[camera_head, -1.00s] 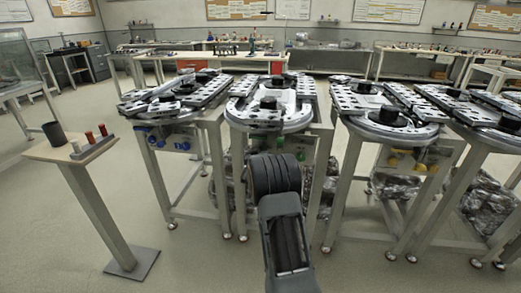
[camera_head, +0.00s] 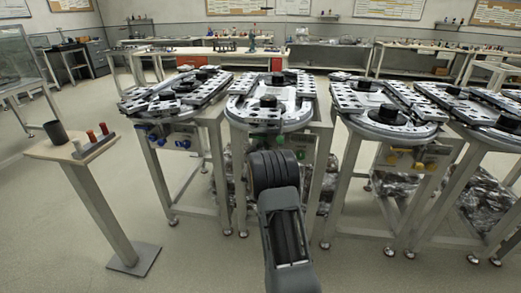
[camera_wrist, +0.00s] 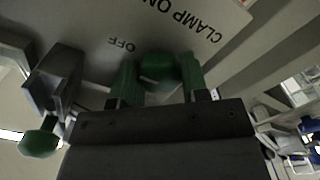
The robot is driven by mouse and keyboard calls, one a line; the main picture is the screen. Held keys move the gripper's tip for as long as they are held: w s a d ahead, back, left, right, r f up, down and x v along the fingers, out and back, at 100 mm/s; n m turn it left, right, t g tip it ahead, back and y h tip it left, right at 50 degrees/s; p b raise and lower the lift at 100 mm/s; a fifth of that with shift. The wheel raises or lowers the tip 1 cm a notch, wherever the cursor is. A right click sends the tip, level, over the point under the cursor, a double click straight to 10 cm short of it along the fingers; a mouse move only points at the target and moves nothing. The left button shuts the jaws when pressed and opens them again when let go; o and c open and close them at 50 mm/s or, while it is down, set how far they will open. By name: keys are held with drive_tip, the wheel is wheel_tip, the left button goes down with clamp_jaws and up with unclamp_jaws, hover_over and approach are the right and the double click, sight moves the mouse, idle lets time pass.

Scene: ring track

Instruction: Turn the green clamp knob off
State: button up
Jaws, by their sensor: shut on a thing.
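The green clamp knob (camera_wrist: 158,68) shows in the wrist view on a grey panel (camera_wrist: 85,28) printed "CLAMP ON" and "OFF", with the lettering upside down. My gripper (camera_wrist: 158,80) has one green-looking finger on each side of the knob and is shut on it. I cannot tell which marking the knob points at. A second green knob (camera_wrist: 40,143) sits on a dark bracket at the lower left. In the head view my black wrist (camera_head: 273,170) hides the gripper and much of the panel under the second ring track (camera_head: 268,116).
Ring-track tables stand on both sides. The left one carries blue knobs (camera_head: 156,140), the right one yellow knobs (camera_head: 403,158). A stand (camera_head: 60,150) with a dark cup and a holder of red pieces is at the left. The floor in front is clear.

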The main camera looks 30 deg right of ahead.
drive_tip(key=o, duration=0.9)
drive_tip(key=p+v, duration=0.1)
drive_tip(key=v, duration=1.3)
drive_tip(key=shift+w, duration=0.1)
